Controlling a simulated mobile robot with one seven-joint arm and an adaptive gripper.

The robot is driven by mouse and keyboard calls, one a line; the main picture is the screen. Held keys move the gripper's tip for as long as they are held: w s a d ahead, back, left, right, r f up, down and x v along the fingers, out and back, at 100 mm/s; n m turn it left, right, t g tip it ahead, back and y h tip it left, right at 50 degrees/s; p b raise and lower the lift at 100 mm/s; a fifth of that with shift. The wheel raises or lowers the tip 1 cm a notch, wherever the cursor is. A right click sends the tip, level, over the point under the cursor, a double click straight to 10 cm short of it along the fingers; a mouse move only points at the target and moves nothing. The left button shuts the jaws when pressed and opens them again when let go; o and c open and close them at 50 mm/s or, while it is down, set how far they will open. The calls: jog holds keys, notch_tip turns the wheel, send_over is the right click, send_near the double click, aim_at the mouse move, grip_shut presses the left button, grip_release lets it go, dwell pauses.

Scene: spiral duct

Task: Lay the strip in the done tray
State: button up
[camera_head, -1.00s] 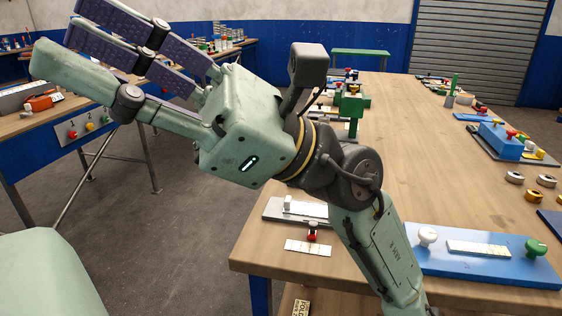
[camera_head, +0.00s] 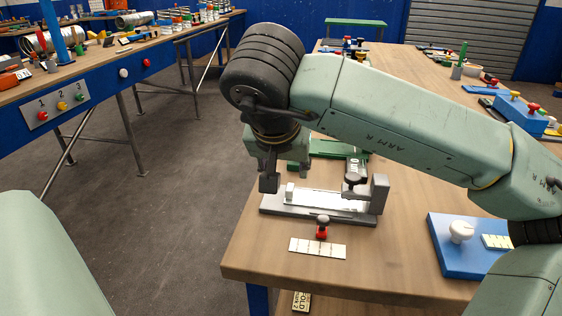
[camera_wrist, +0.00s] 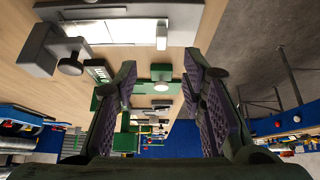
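A bright, pale strip (camera_head: 312,199) lies on a grey fixture (camera_head: 345,217) near the table's front left corner. It also shows at the top of the wrist view (camera_wrist: 120,32). The fixture has a small white block at its left end and a dark knob on a bracket at its right. My gripper (camera_head: 270,184) hangs at the fixture's left end, partly hidden by my wrist. In the wrist view my gripper (camera_wrist: 160,80) has its fingers wide apart with nothing held. I cannot surely tell which thing is the done tray; a green flat piece (camera_head: 328,147) with a dark label lies behind the fixture.
A red-and-black knob (camera_head: 322,228) stands by a marked cream card (camera_head: 317,248) in front of the fixture. A blue plate (camera_head: 450,262) with a white knob lies to the right, partly behind my arm. A side bench (camera_head: 110,75) stands left across open floor.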

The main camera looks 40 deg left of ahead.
aim_at(289, 187)
jog(key=p+x, duration=0.1)
jog(key=x, duration=0.8)
jog(key=shift+a+f, duration=0.1)
jog(key=shift+f, duration=0.05)
jog(key=shift+c, duration=0.5)
grip_shut()
jog(key=shift+s+a, duration=0.1)
jog(key=shift+s+a, duration=0.45)
jog(key=shift+a, duration=0.3)
jog(key=shift+s+a, duration=0.45)
jog(key=shift+a, duration=0.3)
jog(key=shift+s+a, duration=0.45)
jog(key=shift+a, duration=0.3)
jog(key=shift+r, duration=0.3)
notch_tip(289, 187, up, 7)
jog(key=p, duration=0.3)
jog(key=shift+p, duration=0.3)
jog(key=shift+f, duration=0.15)
